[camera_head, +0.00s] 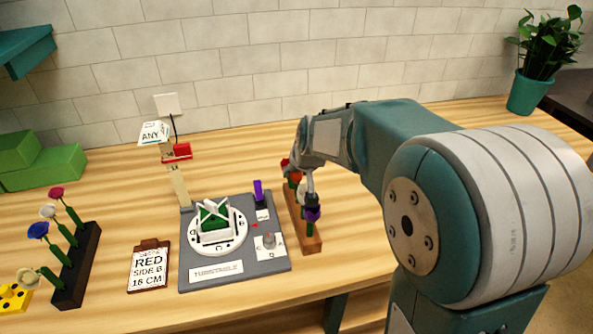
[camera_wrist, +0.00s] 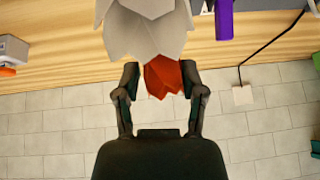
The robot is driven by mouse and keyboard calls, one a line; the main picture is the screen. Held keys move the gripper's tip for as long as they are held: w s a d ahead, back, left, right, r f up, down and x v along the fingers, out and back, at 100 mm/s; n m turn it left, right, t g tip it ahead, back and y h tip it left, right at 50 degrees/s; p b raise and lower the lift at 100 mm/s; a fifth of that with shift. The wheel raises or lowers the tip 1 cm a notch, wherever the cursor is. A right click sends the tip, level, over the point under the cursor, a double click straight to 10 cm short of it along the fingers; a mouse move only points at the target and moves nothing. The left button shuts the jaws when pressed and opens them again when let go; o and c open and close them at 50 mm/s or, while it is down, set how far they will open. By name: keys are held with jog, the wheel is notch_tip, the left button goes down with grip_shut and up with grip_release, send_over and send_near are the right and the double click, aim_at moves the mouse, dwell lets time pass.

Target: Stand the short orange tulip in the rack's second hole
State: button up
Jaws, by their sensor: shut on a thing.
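The short orange tulip (camera_wrist: 164,78) shows as a red-orange head between my gripper's fingers in the wrist view. In the head view its bloom (camera_head: 297,178) is beside my gripper (camera_head: 310,188). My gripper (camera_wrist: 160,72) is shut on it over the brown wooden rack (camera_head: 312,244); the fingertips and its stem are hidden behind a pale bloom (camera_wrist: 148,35). A white bloom (camera_head: 304,194) and a purple bloom (camera_head: 312,214) stand at the rack's near end. A red bloom (camera_head: 285,163) is at its far end. I cannot tell which holes are free.
A dark rack (camera_head: 72,290) with several flowers stands at the left. A grey board (camera_head: 188,278) carries a white turntable (camera_head: 238,238) and a purple piece (camera_head: 258,190). A sign (camera_head: 150,268) reads red, side B, 16 cm. A post (camera_head: 180,185) stands behind the board.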

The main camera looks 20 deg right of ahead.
jog(key=shift+f, duration=0.3)
dwell(0.6)
dwell(0.4)
jog(key=o, duration=0.8)
jog(key=v, duration=0.6)
jog(key=shift+r, duration=0.2)
dwell(1.2)
jog(key=shift+o, duration=0.3)
jog(key=shift+s, duration=0.1)
jog(key=shift+o, duration=0.6)
